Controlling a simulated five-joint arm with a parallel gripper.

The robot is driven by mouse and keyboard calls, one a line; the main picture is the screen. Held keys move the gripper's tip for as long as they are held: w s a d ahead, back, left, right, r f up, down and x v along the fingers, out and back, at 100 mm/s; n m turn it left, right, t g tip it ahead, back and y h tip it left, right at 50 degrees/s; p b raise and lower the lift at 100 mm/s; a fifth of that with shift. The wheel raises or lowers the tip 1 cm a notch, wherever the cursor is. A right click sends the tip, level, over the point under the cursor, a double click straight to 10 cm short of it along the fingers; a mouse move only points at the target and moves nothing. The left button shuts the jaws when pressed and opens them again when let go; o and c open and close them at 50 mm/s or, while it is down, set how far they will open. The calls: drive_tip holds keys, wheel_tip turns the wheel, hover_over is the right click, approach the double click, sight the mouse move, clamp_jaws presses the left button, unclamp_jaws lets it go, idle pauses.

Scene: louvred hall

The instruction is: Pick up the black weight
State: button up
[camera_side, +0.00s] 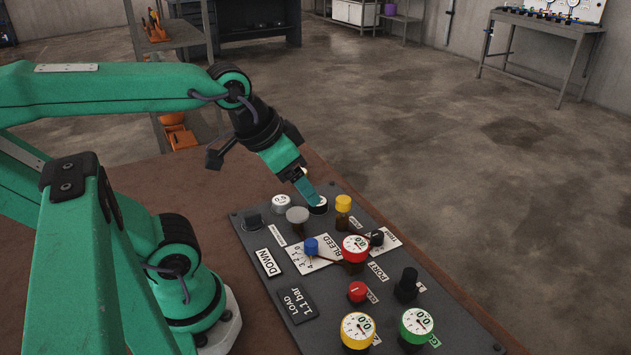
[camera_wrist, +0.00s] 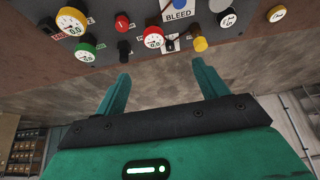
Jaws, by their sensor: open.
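The black weight (camera_side: 319,208) is a short dark disc with a pale marked top at the far end of the grey panel. In the side view a teal fingertip of my gripper (camera_side: 308,188) partly covers it; I cannot tell whether they touch. In the wrist view the black weight (camera_wrist: 227,19) shows at the upper right, beyond the fingertips and not between them. My gripper (camera_wrist: 160,72) is open, with nothing between its fingers.
A yellow knob (camera_side: 343,203), a grey-topped knob (camera_side: 297,215) and a silver piece (camera_side: 281,203) stand close around the weight. A blue knob (camera_side: 311,246), a red gauge (camera_side: 355,248) and other gauges are nearer the camera. The brown tabletop (camera_side: 255,180) is clear left of the panel.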

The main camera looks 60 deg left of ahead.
drive_tip(key=n+g, duration=0.4)
drive_tip(key=g, duration=0.1)
hover_over(321, 208)
drive_tip(key=a, duration=0.2)
wheel_tip(321, 208, down, 15)
drive_tip(key=shift+w+d+r, duration=0.1)
drive_tip(key=shift+d, duration=0.05)
drive_tip(key=shift+a+f+n+g, duration=0.25)
drive_tip(key=shift+f+n+g, duration=0.05)
drive_tip(key=shift+f, duration=0.05)
drive_tip(key=shift+f, duration=1.25)
drive_tip(key=shift+f, duration=0.1)
